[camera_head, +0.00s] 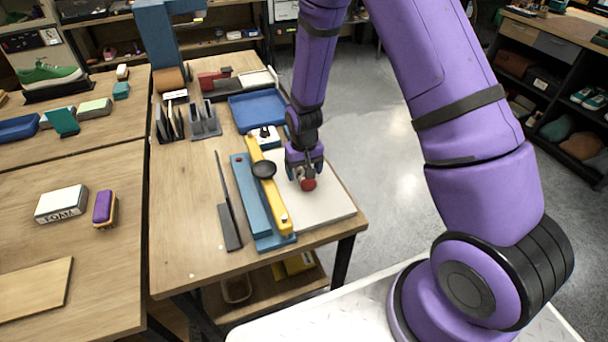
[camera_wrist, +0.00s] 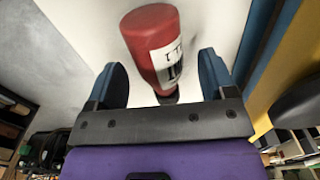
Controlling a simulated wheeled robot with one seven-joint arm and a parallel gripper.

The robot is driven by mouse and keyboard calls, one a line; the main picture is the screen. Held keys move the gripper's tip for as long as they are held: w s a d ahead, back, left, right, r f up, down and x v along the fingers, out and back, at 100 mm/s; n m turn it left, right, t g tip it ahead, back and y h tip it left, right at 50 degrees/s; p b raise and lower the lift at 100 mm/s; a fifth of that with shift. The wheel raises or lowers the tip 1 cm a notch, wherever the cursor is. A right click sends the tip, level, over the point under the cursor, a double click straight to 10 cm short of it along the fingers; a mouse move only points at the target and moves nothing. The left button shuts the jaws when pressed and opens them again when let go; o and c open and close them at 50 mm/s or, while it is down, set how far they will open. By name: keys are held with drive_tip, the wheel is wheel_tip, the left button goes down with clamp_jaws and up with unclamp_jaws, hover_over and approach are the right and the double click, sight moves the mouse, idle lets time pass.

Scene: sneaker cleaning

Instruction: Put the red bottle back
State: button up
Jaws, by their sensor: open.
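The red bottle (camera_head: 308,184) shows as a small red end just below my gripper (camera_head: 304,166), over the pale board at the right of the middle table. In the wrist view the red bottle (camera_wrist: 153,35) has a white label with dark letters, and its dark cap end points toward my palm. The blue fingers of my gripper (camera_wrist: 160,72) stand apart on either side of the bottle's cap end, with visible gaps. I cannot tell whether the bottle touches the board.
A blue and yellow clamp-like tool (camera_head: 270,190) with a black knob lies left of the board (camera_head: 335,205). A dark flat tool (camera_head: 229,225) lies further left. A blue tray (camera_head: 258,108) and grey holders (camera_head: 204,120) stand behind.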

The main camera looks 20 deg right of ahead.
drive_tip(key=shift+f, duration=0.8)
drive_tip(key=c, duration=1.1)
drive_tip(key=shift+r, duration=0.2)
